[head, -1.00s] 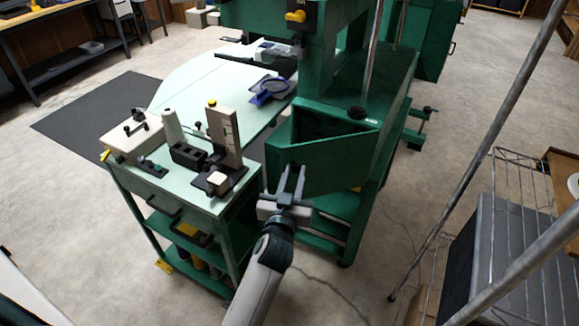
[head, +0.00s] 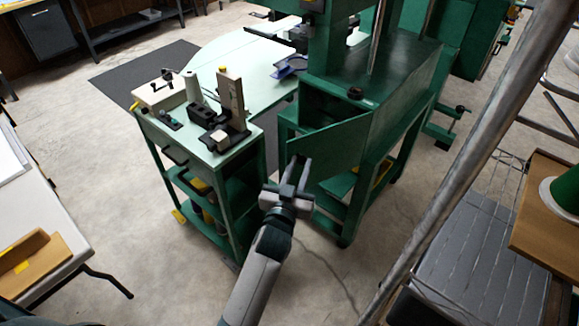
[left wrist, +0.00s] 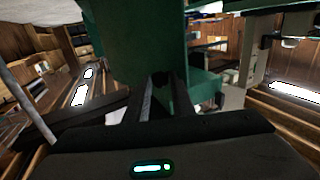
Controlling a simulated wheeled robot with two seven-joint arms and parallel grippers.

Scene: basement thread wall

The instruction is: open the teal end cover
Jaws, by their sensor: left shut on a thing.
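The teal end cover (head: 342,147) is a flat dark green panel on the end of the green machine (head: 400,80). It stands swung out at an angle, with a dark gap (head: 318,108) showing behind it. My left gripper (head: 299,167) is shut on the cover's free left edge, which lies between its fingers. In the left wrist view the cover (left wrist: 132,42) rises as a green panel in front of the fingers (left wrist: 164,82). The exact contact is dark there. My right gripper is not in view.
A green cart (head: 205,155) with tools on top stands just left of the gripper. A grey pole (head: 470,165) slants down at the right, beside a wire rack (head: 480,240). A white table (head: 40,220) is at the left. Bare floor lies in front of the machine.

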